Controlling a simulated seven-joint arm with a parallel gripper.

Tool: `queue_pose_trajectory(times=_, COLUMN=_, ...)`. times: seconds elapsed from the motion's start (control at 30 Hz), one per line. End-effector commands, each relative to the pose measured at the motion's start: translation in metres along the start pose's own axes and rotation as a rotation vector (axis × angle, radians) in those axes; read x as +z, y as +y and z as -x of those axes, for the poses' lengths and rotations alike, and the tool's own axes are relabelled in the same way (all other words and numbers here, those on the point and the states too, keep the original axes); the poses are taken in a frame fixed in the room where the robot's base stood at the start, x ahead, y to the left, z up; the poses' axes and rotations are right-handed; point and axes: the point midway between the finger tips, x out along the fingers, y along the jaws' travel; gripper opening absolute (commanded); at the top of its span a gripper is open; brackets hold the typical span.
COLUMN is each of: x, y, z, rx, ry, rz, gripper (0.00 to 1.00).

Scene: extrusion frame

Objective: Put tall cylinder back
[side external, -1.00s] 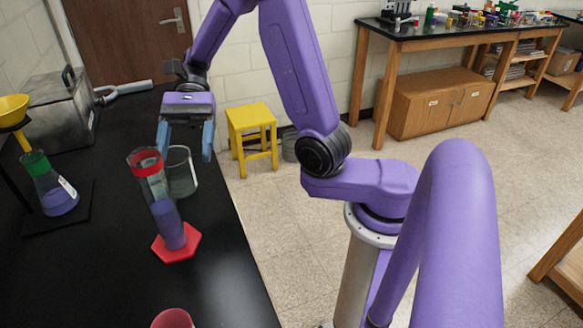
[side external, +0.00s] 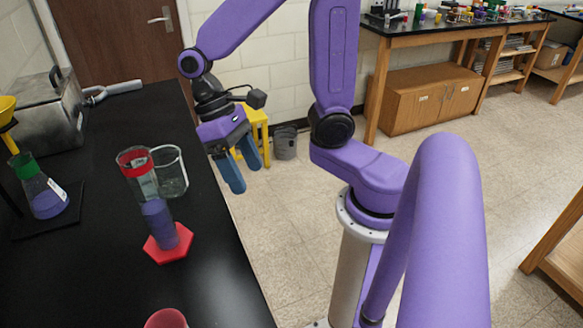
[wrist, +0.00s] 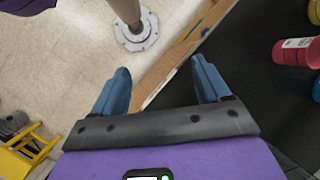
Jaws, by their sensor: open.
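The tall cylinder (side external: 155,208) is a clear graduated cylinder with a red collar near its top, purple liquid inside and a red hexagonal foot. It stands on the black bench in the side view, just in front of a clear glass beaker (side external: 172,176). My gripper (side external: 243,172) has blue fingers, spread apart and empty. In the side view it appears right of the cylinder and beaker, apart from both, by the bench's right edge. In the wrist view, nothing is between the fingers (wrist: 161,68) except floor and the bench edge. I cannot clearly identify the cylinder there.
A flask with purple liquid and a green collar (side external: 42,190) stands on a dark stand base at left. A red cup (side external: 166,319) is at the near edge of view. A metal box (side external: 45,115) sits farther back. A red item (wrist: 292,52) shows at the wrist view's right.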

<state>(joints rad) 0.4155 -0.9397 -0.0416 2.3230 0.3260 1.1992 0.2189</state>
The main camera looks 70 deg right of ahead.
Motion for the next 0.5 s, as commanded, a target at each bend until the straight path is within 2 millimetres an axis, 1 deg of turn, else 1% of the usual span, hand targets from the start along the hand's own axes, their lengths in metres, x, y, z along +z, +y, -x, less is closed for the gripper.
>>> queue_pose_trajectory(times=0.03, x=0.006, y=0.003, z=-0.003, rx=0.028, ry=0.024, rz=0.063, gripper=0.76)
queue_pose_trajectory(times=0.23, x=0.026, y=0.014, z=-0.014, rx=0.135, ry=0.111, rz=0.311, gripper=0.76)
queue_pose_trajectory(times=0.5, x=0.054, y=0.023, z=-0.026, rx=0.255, ry=0.228, rz=0.661, gripper=0.76)
